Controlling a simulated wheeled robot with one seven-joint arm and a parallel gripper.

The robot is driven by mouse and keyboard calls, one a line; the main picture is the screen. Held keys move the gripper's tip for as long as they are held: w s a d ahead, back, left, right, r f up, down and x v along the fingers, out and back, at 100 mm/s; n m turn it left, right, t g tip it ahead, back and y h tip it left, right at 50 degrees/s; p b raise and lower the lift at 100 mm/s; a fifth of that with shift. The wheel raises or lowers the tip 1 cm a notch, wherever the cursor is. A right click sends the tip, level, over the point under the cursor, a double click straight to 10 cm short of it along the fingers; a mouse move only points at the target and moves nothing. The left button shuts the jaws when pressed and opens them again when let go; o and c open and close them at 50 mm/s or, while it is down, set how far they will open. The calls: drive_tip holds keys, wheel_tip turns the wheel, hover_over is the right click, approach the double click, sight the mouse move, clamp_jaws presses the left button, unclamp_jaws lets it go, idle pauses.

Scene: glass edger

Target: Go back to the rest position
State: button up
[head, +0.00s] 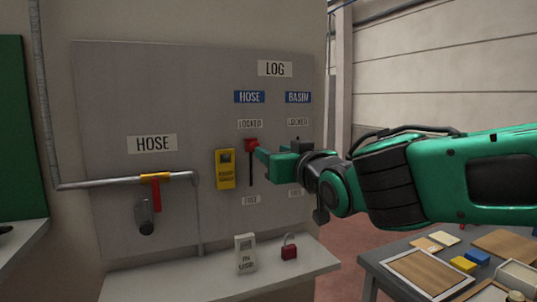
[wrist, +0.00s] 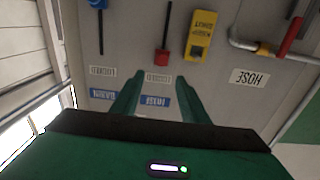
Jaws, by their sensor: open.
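My gripper (head: 262,156) is in front of the grey wall panel (head: 110,100), close to the red slider handle (head: 251,145) under the HOSE sign. In the wrist view, which is upside down, my gripper's two green fingers (wrist: 157,82) are apart with nothing between them. The red handle (wrist: 162,57) shows just beyond the fingertips, at the LOCKED end of its slot. I cannot tell whether a finger touches it. The BASIN slider is mostly hidden behind my gripper in the head view; its blue handle (wrist: 98,4) shows in the wrist view.
A yellow tag (head: 225,169) hangs left of the red handle. A pipe with a red valve lever (head: 155,188) is further left. A shelf (head: 190,280) below holds a white tag (head: 245,254) and red padlock (head: 289,247). A cluttered table (head: 380,261) stands below my arm.

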drive_tip(key=shift+s+d, duration=0.1)
drive_tip(key=shift+s, duration=0.1)
drive_tip(key=s+d+f+m+g+h, duration=0.35)
drive_tip(key=d+f, duration=0.65)
drive_tip(key=d, duration=0.4)
drive_tip(key=s+d+f+m+g+h, duration=0.2)
drive_tip(key=d+f+g+h, duration=0.25)
drive_tip(key=d+f, duration=0.7)
drive_tip(key=s+d+f+m+g, duration=0.2)
drive_tip(key=s+d+f+g, duration=0.3)
drive_tip(key=s+d, duration=0.6)
drive_tip(key=s+f+m+g+y, duration=0.1)
drive_tip(key=s+f+g, duration=0.1)
drive_tip(key=s, duration=0.6)
drive_tip(key=s+f+m+g, duration=0.2)
drive_tip(key=s+f, duration=0.1)
drive_tip(key=s, duration=0.5)
drive_tip(key=shift+s+f+y, duration=0.15)
drive_tip(key=shift+s+y, duration=0.05)
drive_tip(key=shift+y, duration=0.2)
